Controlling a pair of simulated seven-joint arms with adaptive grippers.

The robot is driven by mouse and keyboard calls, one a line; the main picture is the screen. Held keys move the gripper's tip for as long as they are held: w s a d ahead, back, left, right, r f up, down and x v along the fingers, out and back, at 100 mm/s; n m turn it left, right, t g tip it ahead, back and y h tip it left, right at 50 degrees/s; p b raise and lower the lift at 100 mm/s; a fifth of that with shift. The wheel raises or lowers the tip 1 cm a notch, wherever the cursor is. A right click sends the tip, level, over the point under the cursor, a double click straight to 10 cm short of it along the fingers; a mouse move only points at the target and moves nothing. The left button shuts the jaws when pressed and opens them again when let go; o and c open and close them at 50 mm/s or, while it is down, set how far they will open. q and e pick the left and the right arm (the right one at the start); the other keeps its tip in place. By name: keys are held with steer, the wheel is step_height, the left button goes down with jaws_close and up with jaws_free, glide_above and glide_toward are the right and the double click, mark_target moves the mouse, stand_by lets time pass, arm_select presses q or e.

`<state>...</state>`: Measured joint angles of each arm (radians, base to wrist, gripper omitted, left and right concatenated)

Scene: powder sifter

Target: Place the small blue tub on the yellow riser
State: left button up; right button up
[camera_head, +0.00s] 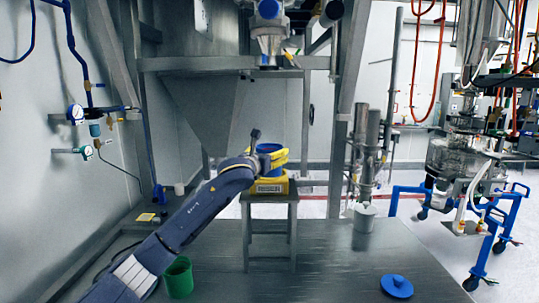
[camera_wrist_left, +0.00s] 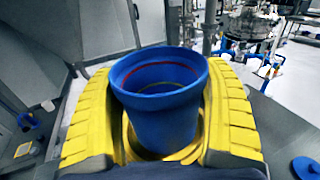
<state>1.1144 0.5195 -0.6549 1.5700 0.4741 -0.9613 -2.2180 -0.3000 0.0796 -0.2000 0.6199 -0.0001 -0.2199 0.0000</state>
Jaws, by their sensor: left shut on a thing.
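My left gripper (camera_head: 271,158), with yellow fingers, is shut on the small blue tub. The tub (camera_head: 268,147) is upright, its rim showing above the fingers. In the left wrist view the tub (camera_wrist_left: 160,108) is open at the top and sits between the two yellow fingers. The yellow riser (camera_head: 265,187) is on top of a grey metal stand, directly below the gripper in the head view. My right gripper is not in view.
The grey metal stand (camera_head: 247,235) rises from the grey table (camera_head: 330,262). A green cup (camera_head: 178,278) is at the table's left, beside my left arm. A blue lid (camera_head: 397,286) lies at the front right. A metal hopper (camera_head: 208,105) is behind and above.

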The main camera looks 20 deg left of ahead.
arm_select(q)
steer(key=shift+f, duration=0.1)
steer(key=o, duration=1.2)
steer(key=shift+c, duration=0.2)
steer(key=shift+s, duration=0.15)
steer(key=s+a, duration=0.1)
steer(key=s, duration=1)
steer(key=shift+s+a, duration=0.2)
steer(key=shift+s, duration=0.1)
